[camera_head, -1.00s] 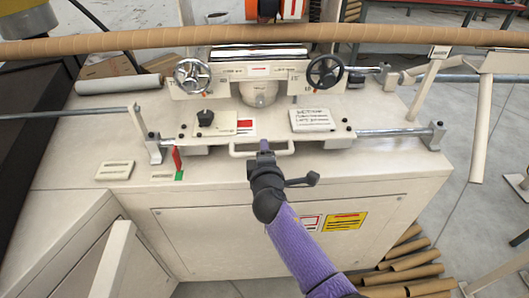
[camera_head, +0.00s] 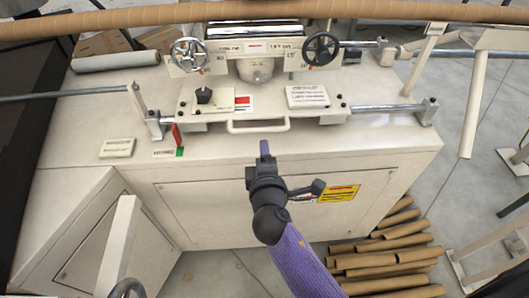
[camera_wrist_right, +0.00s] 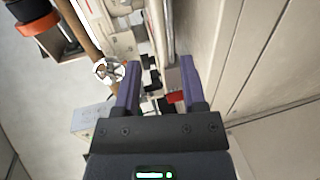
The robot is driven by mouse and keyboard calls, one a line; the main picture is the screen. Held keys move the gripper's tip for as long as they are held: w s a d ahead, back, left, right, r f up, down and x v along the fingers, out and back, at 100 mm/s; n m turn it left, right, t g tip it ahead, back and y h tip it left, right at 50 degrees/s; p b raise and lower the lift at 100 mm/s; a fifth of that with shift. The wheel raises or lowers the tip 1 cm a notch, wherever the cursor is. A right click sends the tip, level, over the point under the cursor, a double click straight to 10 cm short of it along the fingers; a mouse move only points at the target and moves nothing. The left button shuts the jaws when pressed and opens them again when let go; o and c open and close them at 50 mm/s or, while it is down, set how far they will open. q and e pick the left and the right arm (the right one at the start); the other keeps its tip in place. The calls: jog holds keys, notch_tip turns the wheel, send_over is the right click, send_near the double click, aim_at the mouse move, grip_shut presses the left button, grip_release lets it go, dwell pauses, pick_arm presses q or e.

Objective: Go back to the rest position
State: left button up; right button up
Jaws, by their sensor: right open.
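My right gripper (camera_head: 265,148) is in front of the winding machine, just below its light front handle (camera_head: 258,126) in the head view. A gap shows between the fingertips and the handle in the picture. In the right wrist view the two purple fingers of this gripper (camera_wrist_right: 160,80) stand apart with nothing held between them. My purple right forearm comes in from the bottom of the head view. My left gripper is in neither view.
The cream machine (camera_head: 310,165) carries two handwheels and a lever. A long cardboard tube (camera_head: 270,12) spans the top. Several cardboard tubes (camera_head: 385,262) lie on the floor at right, near a light stand (camera_head: 480,262). An angled cream panel (camera_head: 118,250) stands at lower left.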

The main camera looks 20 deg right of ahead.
jog(key=s+f+m+g+y, duration=0.1)
jog(key=s+f+m+g, duration=0.15)
jog(key=s+f, duration=0.5)
jog(key=s+d+f+m+g+y, duration=0.1)
jog(key=s+f+g, duration=0.25)
jog(key=f, duration=0.65)
jog(key=s+f+m+g+y, duration=0.1)
jog(key=s+f+m+g, duration=0.15)
jog(key=s+f, duration=0.55)
jog(key=s+d+f+m+g, duration=0.2)
jog(key=s, duration=0.5)
jog(key=s+d+f+m+g, duration=0.1)
jog(key=s+f+m+g, duration=0.1)
jog(key=s, duration=0.6)
jog(key=s+d+f+m+g, duration=0.2)
jog(key=s+f, duration=0.2)
jog(key=s, duration=0.3)
jog(key=shift+s+d+f+m+y, duration=0.2)
jog(key=shift+d+f+m+y, duration=0.05)
jog(key=shift+d+m+y, duration=0.05)
jog(key=shift+g, duration=0.25)
